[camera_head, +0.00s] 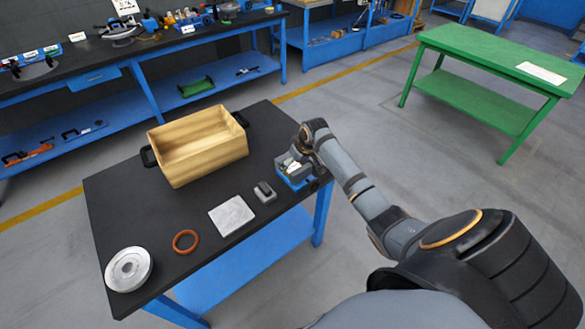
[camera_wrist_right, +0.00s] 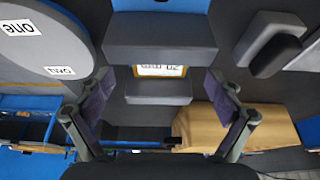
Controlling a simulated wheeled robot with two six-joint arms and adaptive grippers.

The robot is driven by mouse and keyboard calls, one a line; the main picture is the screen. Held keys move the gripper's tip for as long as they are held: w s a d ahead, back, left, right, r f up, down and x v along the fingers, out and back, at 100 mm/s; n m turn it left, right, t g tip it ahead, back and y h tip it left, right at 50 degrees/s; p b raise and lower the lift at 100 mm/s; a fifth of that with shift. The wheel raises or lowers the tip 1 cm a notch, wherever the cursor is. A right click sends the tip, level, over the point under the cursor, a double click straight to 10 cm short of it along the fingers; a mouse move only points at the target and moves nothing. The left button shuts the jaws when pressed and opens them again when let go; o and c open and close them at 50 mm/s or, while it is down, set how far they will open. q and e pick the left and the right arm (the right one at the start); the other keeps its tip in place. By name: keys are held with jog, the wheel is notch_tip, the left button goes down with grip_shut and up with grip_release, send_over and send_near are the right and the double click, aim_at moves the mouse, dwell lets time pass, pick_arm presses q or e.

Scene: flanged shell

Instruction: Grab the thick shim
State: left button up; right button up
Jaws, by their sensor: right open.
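My right gripper (camera_head: 297,160) is over the blue-based holder (camera_head: 293,182) at the table's right edge and partly covers it. In the right wrist view my right gripper (camera_wrist_right: 161,85) is open, one finger on each side. Between and beyond the fingers are a wide grey block (camera_wrist_right: 160,38) and a smaller grey block (camera_wrist_right: 158,93), with a yellow-edged label (camera_wrist_right: 160,71) between them. I see no contact between fingers and blocks. I cannot tell for sure which piece is the thick shim. My left gripper is not in view.
A wooden crate (camera_head: 190,165) with black handles stands at the back of the black table (camera_head: 165,254). A small grey block with a black top (camera_head: 264,192), a square metal plate (camera_head: 231,215), an orange ring (camera_head: 185,241) and a flanged metal disc (camera_head: 129,269) lie in front.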

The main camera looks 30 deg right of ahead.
jog(key=shift+x, duration=1.1)
jog(key=shift+w+f, duration=0.1)
jog(key=shift+c, duration=1.7)
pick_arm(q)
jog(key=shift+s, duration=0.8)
pick_arm(e)
jog(key=c, duration=1)
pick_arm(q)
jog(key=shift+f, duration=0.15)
pick_arm(e)
jog(key=shift+r, duration=0.2)
jog(key=shift+c, duration=0.2)
